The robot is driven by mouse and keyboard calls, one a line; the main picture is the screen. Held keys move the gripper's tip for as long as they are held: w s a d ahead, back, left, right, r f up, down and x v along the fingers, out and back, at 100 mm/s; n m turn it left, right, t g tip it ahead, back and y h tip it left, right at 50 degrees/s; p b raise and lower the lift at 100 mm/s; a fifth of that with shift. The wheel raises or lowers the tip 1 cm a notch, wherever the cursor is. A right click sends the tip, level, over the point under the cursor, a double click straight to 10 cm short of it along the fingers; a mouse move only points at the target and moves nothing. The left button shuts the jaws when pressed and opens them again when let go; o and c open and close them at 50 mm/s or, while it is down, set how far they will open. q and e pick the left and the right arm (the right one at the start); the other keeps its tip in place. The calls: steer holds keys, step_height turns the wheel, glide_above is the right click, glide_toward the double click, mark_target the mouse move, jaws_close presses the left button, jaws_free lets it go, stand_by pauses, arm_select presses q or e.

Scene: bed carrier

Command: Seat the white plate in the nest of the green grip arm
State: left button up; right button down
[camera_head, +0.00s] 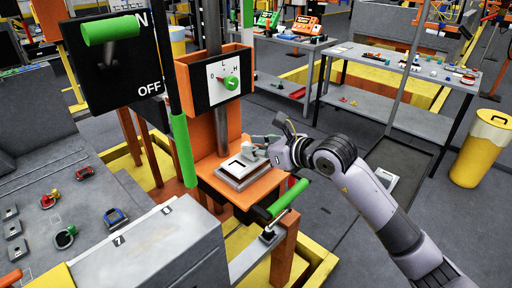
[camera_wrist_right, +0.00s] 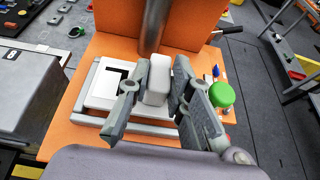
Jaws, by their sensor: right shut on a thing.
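The white plate (camera_head: 238,168) is at the grey square frame, the nest (camera_head: 252,179), on the orange ledge. In the right wrist view the plate (camera_wrist_right: 98,94) has a dark L-shaped opening and lies within or just above the frame (camera_wrist_right: 92,120). I cannot tell whether it is flush. My right gripper (camera_head: 262,152) is shut on the plate's upright white block (camera_wrist_right: 157,80); the fingers (camera_wrist_right: 155,92) hide part of the plate. A green grip (camera_head: 287,200) on a lever stands at the ledge's front right; its round end (camera_wrist_right: 222,95) shows right of the fingers. My left gripper is not in view.
An orange post with a dial (camera_head: 228,84) rises behind the ledge. A green vertical handle (camera_head: 184,150) and an ON/OFF panel (camera_head: 112,60) are to the left. A grey cabinet (camera_head: 150,245) stands in front. A yellow bin (camera_head: 483,150) is far right.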

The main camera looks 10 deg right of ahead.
steer(key=shift+f+b, duration=0.95)
steer(key=shift+f, duration=0.05)
steer(key=c, duration=1.4)
jaws_free()
steer(key=shift+f, duration=0.1)
steer(key=shift+o, duration=0.2)
steer(key=shift+f, duration=0.15)
steer(key=v, duration=1.2)
